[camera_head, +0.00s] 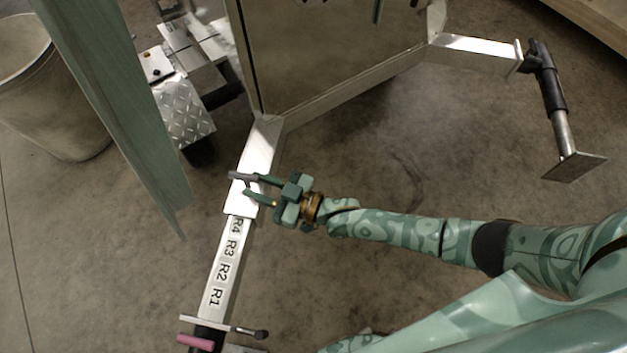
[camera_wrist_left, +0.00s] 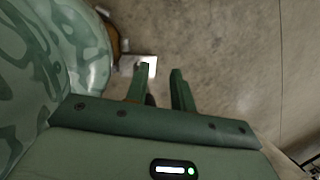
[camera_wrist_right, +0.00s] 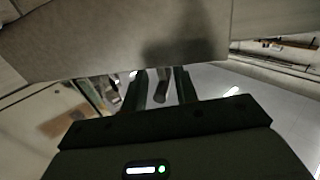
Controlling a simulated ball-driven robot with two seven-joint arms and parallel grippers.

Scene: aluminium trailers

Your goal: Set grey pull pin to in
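The grey pull pin (camera_head: 240,175) sticks out at the white square tube of the trailer frame, above the part marked R4 to R1. My right gripper (camera_head: 246,184) is at this tube, with its fingers apart around or just beside the pin. In the right wrist view, the pin's grey round end (camera_wrist_right: 161,86) shows between the two fingers, with a narrow gap on each side. How deep the pin sits is hidden. My left gripper (camera_wrist_left: 160,82) is open and empty in its wrist view, high above the floor.
A pink grip (camera_head: 196,342) and a black-tipped lever (camera_head: 250,332) are at the tube's lower end. A support leg (camera_head: 553,95) stands at the right, a bin (camera_head: 45,95) at the left.

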